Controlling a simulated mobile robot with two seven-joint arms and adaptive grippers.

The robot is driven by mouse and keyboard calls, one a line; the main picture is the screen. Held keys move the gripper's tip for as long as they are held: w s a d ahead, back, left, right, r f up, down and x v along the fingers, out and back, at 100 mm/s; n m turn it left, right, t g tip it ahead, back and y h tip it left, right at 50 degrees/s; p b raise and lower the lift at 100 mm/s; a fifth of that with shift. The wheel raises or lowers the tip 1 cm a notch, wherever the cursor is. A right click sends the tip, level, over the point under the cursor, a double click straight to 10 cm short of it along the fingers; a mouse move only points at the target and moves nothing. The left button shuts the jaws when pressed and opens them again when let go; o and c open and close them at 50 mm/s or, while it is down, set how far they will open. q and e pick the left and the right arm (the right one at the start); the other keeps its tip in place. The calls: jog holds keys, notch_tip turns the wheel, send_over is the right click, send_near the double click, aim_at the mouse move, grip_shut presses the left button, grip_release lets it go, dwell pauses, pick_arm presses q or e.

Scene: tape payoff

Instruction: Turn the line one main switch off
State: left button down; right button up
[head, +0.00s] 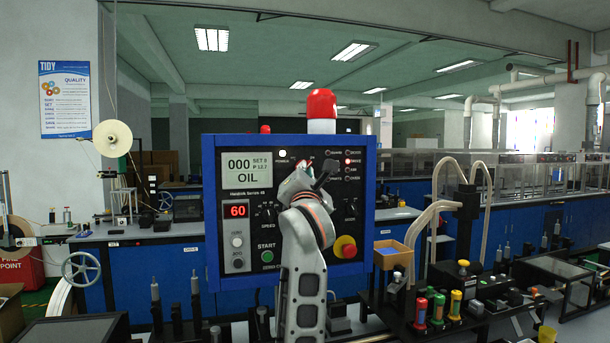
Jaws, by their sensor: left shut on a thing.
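The line one control panel (290,255) is a dark face in a blue frame, in the middle of the head view. Its display reads 000 and OIL, with a red 60 below. A white lamp (283,154) by the POWER label is lit. My left gripper (324,172) is at the upper middle of the panel, with its arm rising from below. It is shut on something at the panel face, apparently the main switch. The gripper hides the switch, so its position cannot be told. My right gripper is not in view.
A red and yellow stop button (345,247), a green START button (267,256) and black knobs sit close around my arm on the panel. A red beacon (321,104) tops the panel. A bench with black fixtures and coloured handles (438,307) stands right.

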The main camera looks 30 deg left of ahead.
pick_arm(q)
jog(key=n+g+y+b, duration=0.2)
jog(key=n+g+b, duration=0.1)
jog(key=n, duration=0.5)
jog(key=n+g+y+b, duration=0.2)
jog(key=n+y+b, duration=0.1)
jog(key=n, duration=0.5)
jog(key=w+n+g+y+b, duration=0.1)
jog(key=n+g+y+b, duration=0.1)
jog(key=n+b, duration=0.3)
jog(key=shift+d+n+g+b, duration=0.2)
jog(key=shift+n+g, duration=0.2)
jog(key=shift+n, duration=0.5)
jog(key=shift+d+n+g+b, duration=0.2)
jog(key=shift+n+g, duration=0.2)
jog(key=shift+n, duration=0.5)
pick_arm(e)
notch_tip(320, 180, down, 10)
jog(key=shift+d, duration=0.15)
pick_arm(q)
jog(key=shift+s, duration=0.1)
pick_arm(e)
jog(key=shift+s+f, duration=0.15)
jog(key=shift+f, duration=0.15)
pick_arm(q)
jog(key=c, duration=2.2)
grip_release()
jog(key=shift+o, duration=0.2)
jog(key=shift+y, duration=0.3)
